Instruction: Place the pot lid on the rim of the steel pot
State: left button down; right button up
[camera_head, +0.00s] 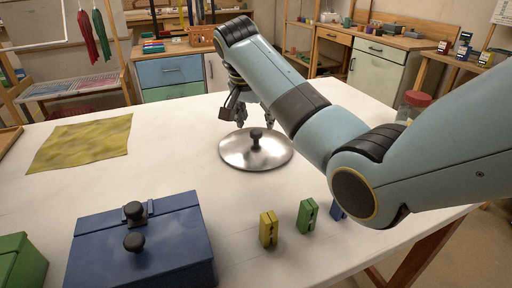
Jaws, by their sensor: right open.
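The pot lid (242,155), a shiny steel disc with a black knob (256,138), appears to lie flat on the white table, knob up. My right gripper (249,118) hangs just behind and above the lid, partly hidden by my own arm. It is open, and nothing shows between its fingers. I cannot tell whether a finger touches the lid. No steel pot can be made out in this view. My left gripper is not in view.
A blue box (150,262) with black knobs stands at the front left, beside a green box (22,262). Yellow (268,229), green (307,216) and blue blocks stand in front of the lid. A yellow cloth (82,143) lies at left. A red-capped jar (416,99) is partly hidden by my right arm.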

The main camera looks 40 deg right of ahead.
aim_at(256, 131)
jog(key=x, duration=0.4)
jog(key=shift+a+f, duration=0.25)
jog(key=shift+f, duration=0.25)
grip_shut()
